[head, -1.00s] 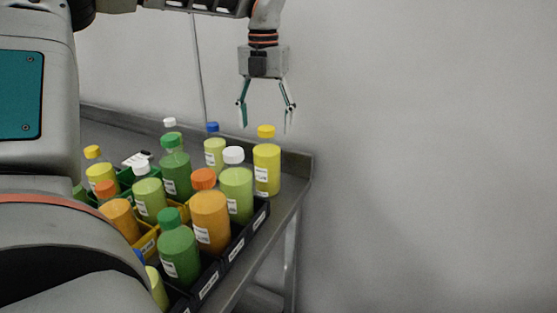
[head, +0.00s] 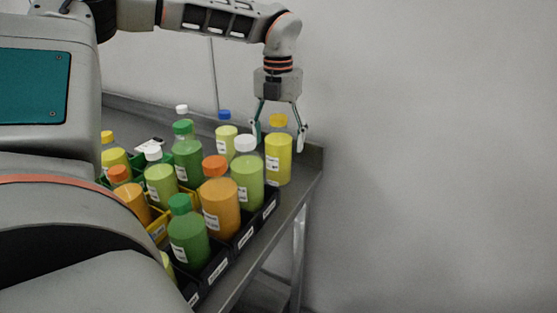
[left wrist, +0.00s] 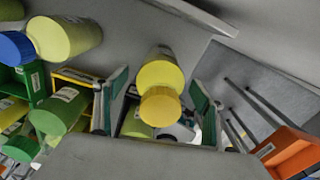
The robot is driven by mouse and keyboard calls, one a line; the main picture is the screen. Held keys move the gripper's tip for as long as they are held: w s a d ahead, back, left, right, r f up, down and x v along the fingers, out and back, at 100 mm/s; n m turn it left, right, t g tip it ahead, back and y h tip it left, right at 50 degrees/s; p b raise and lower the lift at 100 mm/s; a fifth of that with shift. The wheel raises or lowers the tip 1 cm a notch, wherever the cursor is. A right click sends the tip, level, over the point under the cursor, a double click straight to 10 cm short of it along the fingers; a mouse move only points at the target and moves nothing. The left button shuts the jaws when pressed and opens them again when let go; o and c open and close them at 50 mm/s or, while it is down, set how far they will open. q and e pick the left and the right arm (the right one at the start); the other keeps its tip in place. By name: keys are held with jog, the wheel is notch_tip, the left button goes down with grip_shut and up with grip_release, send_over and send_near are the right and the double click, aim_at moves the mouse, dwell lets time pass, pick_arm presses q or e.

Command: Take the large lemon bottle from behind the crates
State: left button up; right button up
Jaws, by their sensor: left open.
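The lemon bottle (head: 278,160), yellow with a yellow cap, stands upright at the back right of the bench, beyond the black crates (head: 247,232). My left gripper (head: 278,140) points down over it, open, with one finger on each side of the cap and neck. In the left wrist view the same yellow bottle (left wrist: 160,73) lies between the two spread fingers (left wrist: 160,108), with a visible gap on both sides. My right gripper is not in view.
A white-capped light green bottle stands close left of the lemon bottle, and a blue-capped one (head: 227,142) stands behind. Several green and orange bottles fill the crates. The bench edge (head: 315,172) and wall are just right of the lemon bottle.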

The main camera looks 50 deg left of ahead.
pick_arm(q)
jog(key=c, duration=1.9)
grip_shut()
jog(key=shift+r, duration=0.15)
